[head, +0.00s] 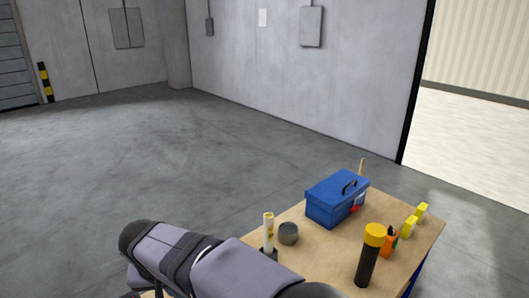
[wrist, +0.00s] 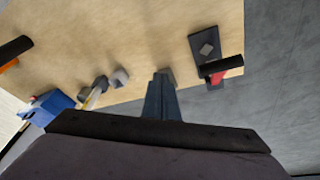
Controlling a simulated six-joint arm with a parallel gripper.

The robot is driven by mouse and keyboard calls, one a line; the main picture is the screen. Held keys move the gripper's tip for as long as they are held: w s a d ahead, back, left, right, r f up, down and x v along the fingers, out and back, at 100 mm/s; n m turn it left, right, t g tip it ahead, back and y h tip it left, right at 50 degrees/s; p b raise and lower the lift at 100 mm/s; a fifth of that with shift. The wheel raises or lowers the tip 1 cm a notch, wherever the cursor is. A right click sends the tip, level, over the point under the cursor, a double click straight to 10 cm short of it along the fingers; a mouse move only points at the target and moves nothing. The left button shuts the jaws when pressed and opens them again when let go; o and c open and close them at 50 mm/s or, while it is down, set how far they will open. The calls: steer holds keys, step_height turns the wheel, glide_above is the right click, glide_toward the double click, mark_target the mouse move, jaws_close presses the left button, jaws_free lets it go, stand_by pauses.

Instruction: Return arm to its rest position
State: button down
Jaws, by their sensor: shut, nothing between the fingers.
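My gripper (wrist: 161,76) shows in the wrist view, pointing over the wooden table top (wrist: 110,30). Its dark fingers are together and hold nothing. A small grey piece (wrist: 171,73) is just beyond the fingertips; I cannot tell whether it touches them. In the head view my arm lies across the bottom, over the near left part of the table, and my gripper is out of sight there.
A blue toolbox (head: 335,200), a grey round piece (head: 288,233), a white and yellow tube (head: 268,232) and a black, yellow-topped cylinder (head: 369,257) stand on the table. A dark plate (wrist: 205,55) with a red-and-black object (wrist: 222,72) lies near its edge. Open floor surrounds it.

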steer(key=d+f+m+g+h, duration=0.1)
steer(key=d+f, duration=0.2)
steer(key=d, duration=0.9)
steer(key=d+f+g, duration=0.1)
steer(key=d+f, duration=0.1)
steer(key=d, duration=0.9)
steer(key=s+d+f+m+g, duration=0.1)
steer(key=s+d+f, duration=0.2)
steer(key=s+d, duration=0.3)
steer(key=s+d+f+b, duration=0.1)
steer(key=s+d+f, duration=0.2)
steer(key=s+d, duration=0.3)
steer(key=shift+d+m+g+y, duration=0.3)
steer(key=shift+d+m+g, duration=0.1)
steer(key=shift+d, duration=0.65)
